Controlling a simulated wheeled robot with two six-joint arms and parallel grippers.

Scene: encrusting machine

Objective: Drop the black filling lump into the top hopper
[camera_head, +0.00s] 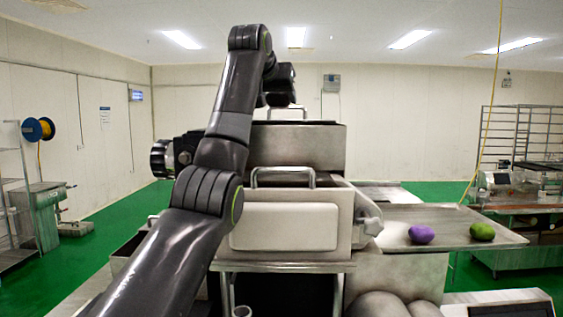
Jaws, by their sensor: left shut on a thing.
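The encrusting machine stands straight ahead, with its steel top hopper (315,150) at the upper middle and a dark rim on top. My left arm comes up from the lower left and bends over the hopper. My left gripper (281,98) is high at the hopper's top, mostly hidden behind its own dark wrist. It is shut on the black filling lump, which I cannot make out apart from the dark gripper. I cannot tell the exact gap to the hopper's opening. My right gripper is not in view.
A purple lump (421,234) and a green lump (482,232) lie on a steel tray (450,242) at the machine's right. A lower front box with a handle (283,171) stands before the hopper. A rack (525,130) is far right. Green floor is open at the left.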

